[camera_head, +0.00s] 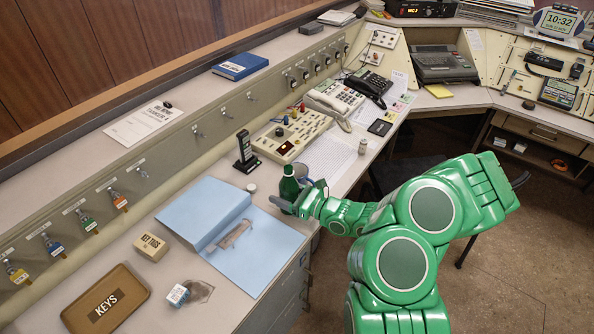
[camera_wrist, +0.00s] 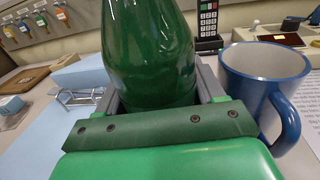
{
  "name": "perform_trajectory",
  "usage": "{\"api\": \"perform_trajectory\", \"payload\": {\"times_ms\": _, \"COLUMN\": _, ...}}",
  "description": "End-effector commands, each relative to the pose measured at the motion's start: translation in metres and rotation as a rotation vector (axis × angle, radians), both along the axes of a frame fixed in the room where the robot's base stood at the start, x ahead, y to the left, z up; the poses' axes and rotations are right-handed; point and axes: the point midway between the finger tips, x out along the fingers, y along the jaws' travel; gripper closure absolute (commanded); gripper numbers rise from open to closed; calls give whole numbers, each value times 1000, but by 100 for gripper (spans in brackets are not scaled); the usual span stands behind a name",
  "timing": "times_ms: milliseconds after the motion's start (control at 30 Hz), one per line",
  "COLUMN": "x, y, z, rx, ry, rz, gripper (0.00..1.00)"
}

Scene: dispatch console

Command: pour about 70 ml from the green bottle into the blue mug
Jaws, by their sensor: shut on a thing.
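The green bottle (camera_head: 289,184) stands upright near the desk's front edge. My gripper (camera_head: 287,203) is shut around its body. In the wrist view the bottle (camera_wrist: 152,50) fills the middle, between the grey fingers of my gripper (camera_wrist: 165,98); its top is cut off. The blue mug (camera_wrist: 258,90) stands upright just right of the bottle in that view, with a pale inside and its handle toward the camera. No liquid shows in the part of its inside that I see. In the head view the mug is mostly hidden by the bottle and gripper.
A cordless handset (camera_head: 245,150) stands behind the bottle, with a small white cap (camera_head: 251,187) nearby. A blue folder (camera_head: 262,248) lies to the left. A keypad console (camera_head: 290,136) and printed paper (camera_head: 328,158) lie beyond. A small bottle (camera_head: 362,146) stands to the right.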

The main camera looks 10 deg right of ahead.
Motion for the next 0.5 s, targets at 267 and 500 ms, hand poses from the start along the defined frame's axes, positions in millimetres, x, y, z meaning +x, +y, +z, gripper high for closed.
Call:
{"api": "perform_trajectory", "payload": {"times_ms": 267, "x": -1, "y": 1, "z": 2, "rx": 29, "ry": 64, "rz": 0, "gripper": 68}}
{"api": "perform_trajectory", "payload": {"times_ms": 500, "x": -3, "y": 1, "z": 3, "rx": 79, "ry": 189, "rz": 0, "gripper": 68}}
